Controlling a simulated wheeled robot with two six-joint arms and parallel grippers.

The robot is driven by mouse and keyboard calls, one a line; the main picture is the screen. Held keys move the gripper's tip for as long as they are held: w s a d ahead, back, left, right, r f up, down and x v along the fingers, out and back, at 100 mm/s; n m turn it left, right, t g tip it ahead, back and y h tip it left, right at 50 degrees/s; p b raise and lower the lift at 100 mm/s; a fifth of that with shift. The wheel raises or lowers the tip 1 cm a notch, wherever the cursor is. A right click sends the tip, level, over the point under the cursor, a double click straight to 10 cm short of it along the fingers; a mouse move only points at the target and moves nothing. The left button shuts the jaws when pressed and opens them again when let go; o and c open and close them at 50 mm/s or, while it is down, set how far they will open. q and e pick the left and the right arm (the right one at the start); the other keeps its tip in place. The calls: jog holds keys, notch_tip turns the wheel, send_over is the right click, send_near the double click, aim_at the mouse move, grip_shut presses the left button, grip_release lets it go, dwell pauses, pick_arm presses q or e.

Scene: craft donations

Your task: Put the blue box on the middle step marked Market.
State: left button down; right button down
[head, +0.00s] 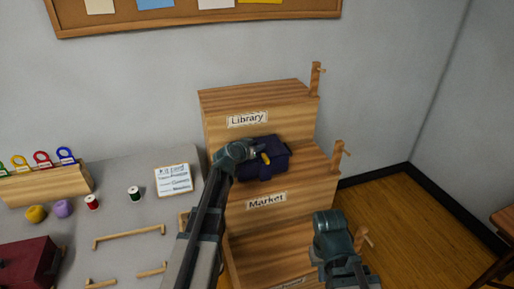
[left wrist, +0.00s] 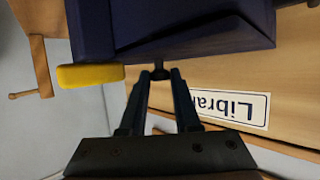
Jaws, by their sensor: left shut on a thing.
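The dark blue box (head: 277,160) is at the middle step (head: 306,184), above the Market label (head: 267,200). I cannot tell whether its base touches the step. My left gripper (head: 258,153) is shut on a small dark knob of the box; the fingers (left wrist: 160,78) meet at this knob in the left wrist view. The box (left wrist: 180,25) fills the top of that view, with a yellow piece (left wrist: 90,76) beside it. My right gripper (head: 335,235) is low, in front of the stepped stand's right side; its fingers cannot be made out.
The top step bears the Library label (head: 247,119). Wooden pegs (head: 338,155) stand along the stand's right edge. To the left, a grey table (head: 130,185) carries thread spools, a card (head: 173,180), wooden handles and a dark red box (head: 28,262).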

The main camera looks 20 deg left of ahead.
pick_arm(q)
jog(key=shift+f, duration=0.2)
jog(key=c, duration=0.6)
grip_release()
jog(key=shift+r, duration=0.1)
jog(key=shift+r, duration=0.1)
jog(key=shift+s+r, duration=0.2)
jog(key=shift+s, duration=0.05)
jog(key=p+v, duration=0.4)
jog(key=v, duration=0.7)
jog(key=shift+s+p, duration=0.2)
jog(key=shift+p, duration=0.2)
